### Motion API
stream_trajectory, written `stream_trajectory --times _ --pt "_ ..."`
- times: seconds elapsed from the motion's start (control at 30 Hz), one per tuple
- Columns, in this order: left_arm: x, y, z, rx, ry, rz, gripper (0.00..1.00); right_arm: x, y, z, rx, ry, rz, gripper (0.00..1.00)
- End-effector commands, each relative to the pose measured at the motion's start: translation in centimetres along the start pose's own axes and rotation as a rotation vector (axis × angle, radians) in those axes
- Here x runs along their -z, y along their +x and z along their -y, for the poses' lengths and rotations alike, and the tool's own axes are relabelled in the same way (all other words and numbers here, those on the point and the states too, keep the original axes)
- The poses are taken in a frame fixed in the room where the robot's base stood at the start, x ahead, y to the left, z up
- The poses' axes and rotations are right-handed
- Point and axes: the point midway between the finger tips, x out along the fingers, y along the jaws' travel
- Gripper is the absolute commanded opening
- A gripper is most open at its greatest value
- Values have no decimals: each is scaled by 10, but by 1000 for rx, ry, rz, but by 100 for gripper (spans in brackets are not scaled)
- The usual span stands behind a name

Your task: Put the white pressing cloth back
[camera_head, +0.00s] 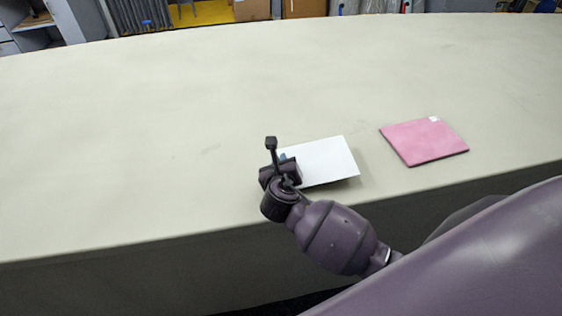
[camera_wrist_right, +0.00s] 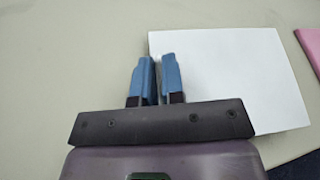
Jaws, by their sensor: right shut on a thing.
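The white pressing cloth (camera_head: 325,160) is a flat, pale rectangle near the front edge of the table. It also shows in the right wrist view (camera_wrist_right: 235,75), to the right of the fingers. My right gripper (camera_head: 284,158) is at the cloth's left edge. Its two blue fingers (camera_wrist_right: 157,75) are close together, shut on that edge with only a narrow gap between them. The cloth looks flat and unfolded; whether it is clear of the table I cannot tell. My left gripper is not in view.
A pink folded cloth (camera_head: 424,142) with a small white tag lies to the right of the white cloth, apart from it. The long pale table (camera_head: 150,130) is bare to the left and behind. Its front edge runs close to my right arm.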

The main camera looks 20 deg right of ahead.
Motion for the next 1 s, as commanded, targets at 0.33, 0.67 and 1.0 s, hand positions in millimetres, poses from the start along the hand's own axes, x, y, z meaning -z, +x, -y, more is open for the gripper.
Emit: stream_trajectory --times 0.33,0.67,1.0 --pt "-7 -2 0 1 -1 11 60 5 2 -2 0 0 1 0" --pt "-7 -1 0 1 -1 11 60 8 4 -4 0 0 1 17" --pt "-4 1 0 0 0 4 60 8 3 -4 0 0 0 39"
